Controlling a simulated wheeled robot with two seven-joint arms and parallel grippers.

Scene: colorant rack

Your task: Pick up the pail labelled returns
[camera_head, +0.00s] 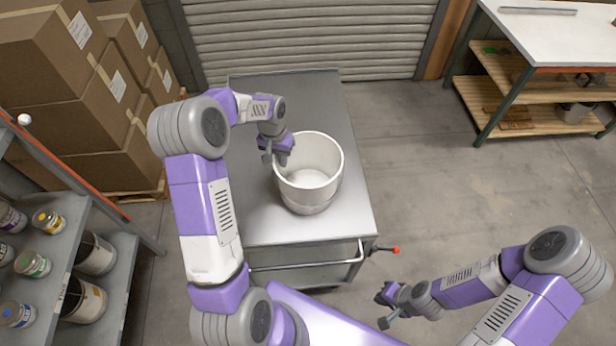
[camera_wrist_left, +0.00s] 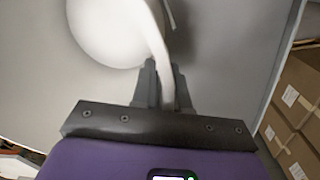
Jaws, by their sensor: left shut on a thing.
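A white, open-topped pail (camera_head: 312,198) is upright at the grey metal cart, and its inside looks empty. No label shows on the side I can see. My left gripper (camera_head: 278,158) is at the pail's left rim. In the left wrist view the two fingers (camera_wrist_left: 163,88) are shut on the pail's wall (camera_wrist_left: 157,40), one on each side of it. I cannot tell whether the pail's base touches the cart top. My right gripper (camera_head: 384,308) hangs over the floor at lower right, away from the pail; its fingers are too small to read.
The cart top (camera_head: 250,215) is otherwise bare, with a red-tipped handle (camera_head: 394,250) at its front right. A shelf rack (camera_head: 112,265) with several cans stands at left, cardboard boxes (camera_head: 75,100) behind it. A workbench (camera_head: 560,35) stands at upper right. Open floor lies right.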

